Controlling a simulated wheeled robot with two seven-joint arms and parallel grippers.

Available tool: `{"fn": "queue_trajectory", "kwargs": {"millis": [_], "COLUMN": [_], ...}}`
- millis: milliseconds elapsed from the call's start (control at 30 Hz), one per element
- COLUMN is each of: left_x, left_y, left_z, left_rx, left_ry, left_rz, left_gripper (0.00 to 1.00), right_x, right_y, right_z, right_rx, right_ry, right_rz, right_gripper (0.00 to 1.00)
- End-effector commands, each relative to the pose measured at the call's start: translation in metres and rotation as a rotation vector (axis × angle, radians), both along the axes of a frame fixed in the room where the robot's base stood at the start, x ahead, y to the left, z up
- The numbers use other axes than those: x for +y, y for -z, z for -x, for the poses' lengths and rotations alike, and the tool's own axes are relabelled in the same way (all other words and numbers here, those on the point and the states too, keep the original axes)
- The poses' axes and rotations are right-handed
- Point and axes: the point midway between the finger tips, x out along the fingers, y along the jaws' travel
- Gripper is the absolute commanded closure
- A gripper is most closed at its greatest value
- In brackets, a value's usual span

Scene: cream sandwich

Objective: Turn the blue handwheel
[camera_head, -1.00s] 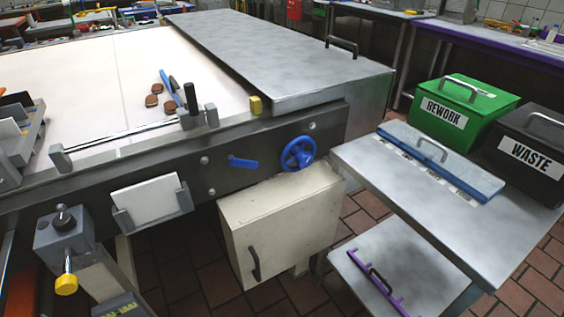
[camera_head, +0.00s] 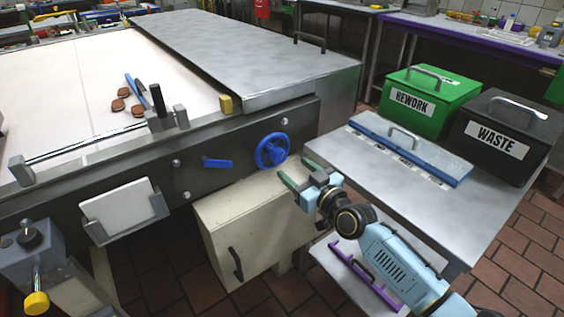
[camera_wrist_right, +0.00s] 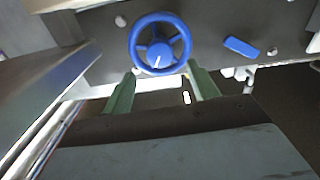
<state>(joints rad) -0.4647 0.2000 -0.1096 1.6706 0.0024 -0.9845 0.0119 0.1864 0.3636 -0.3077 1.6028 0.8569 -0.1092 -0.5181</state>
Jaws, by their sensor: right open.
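The blue handwheel (camera_head: 272,150) is mounted on the dark front rail of the conveyor, in the middle of the head view. My right gripper (camera_head: 296,172) is just right of and below the wheel, its two green fingers pointing toward the rail. In the right wrist view the handwheel (camera_wrist_right: 160,44) shows whole, with spokes and a white mark low on its hub. The green fingers (camera_wrist_right: 160,82) are apart below it, with nothing between them. The wheel appears clear of the fingers. My left gripper is not in view.
A blue lever (camera_head: 217,163) sits left of the wheel on the rail. A cream cabinet (camera_head: 250,225) is below.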

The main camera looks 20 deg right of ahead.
Motion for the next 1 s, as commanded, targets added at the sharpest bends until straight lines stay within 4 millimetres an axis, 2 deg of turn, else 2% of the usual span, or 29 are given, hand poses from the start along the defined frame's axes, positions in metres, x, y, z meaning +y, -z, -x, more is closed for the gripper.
{"fn": "queue_trajectory", "kwargs": {"millis": [100,333,500,800,1000], "left_x": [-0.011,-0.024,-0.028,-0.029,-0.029], "left_y": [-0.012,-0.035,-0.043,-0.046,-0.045], "left_z": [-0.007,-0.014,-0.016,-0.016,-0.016], "left_rx": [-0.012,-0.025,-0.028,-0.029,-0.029], "left_ry": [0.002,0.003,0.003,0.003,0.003], "left_rz": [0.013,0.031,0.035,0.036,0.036], "left_gripper": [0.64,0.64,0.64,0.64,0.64], "right_x": [0.009,0.019,0.022,0.023,0.022], "right_y": [0.002,0.002,0.001,0.0,0.001], "right_z": [-0.024,-0.052,-0.06,-0.061,-0.061], "right_rx": [-0.001,0.002,0.001,0.002,0.002], "right_ry": [0.001,0.0,0.0,-0.001,0.0], "right_rz": [-0.003,-0.002,0.0,0.0,0.0], "right_gripper": [0.41,0.41,0.41,0.41,0.66]}}
